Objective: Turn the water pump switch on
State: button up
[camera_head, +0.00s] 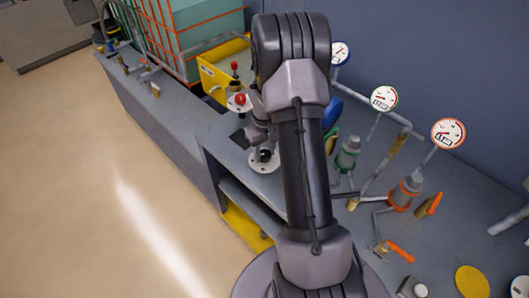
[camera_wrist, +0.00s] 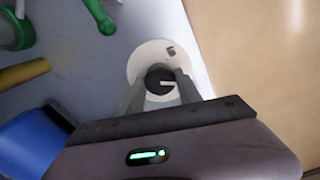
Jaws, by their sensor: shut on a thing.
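The water pump switch shows in the wrist view as a black round knob (camera_wrist: 160,79) with a pale bar mark, on a round white plate (camera_wrist: 150,53). A small dark mark is on the plate's upper right. In the head view the white plate (camera_head: 264,165) lies near the front edge of the grey bench, below my gripper (camera_head: 260,142). In the wrist view my gripper (camera_wrist: 161,92) has a finger on each side of the knob and is shut on it. The fingers and palm hide the knob's near side.
Gauges (camera_head: 384,98) and pipes with green and orange valves (camera_head: 404,192) stand to the right. A red button (camera_head: 239,99) and a yellow tub (camera_head: 212,75) are to the left. A blue thing (camera_wrist: 34,145) is close to my gripper in the wrist view. The floor in front is clear.

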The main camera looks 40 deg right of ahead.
aim_at(264, 154)
jog(key=shift+m, duration=0.8)
jog(key=o, duration=1.4)
jog(key=shift+c, duration=0.2)
notch_tip(264, 154, up, 18)
jog(key=p, duration=0.4)
jog(key=shift+f, duration=0.2)
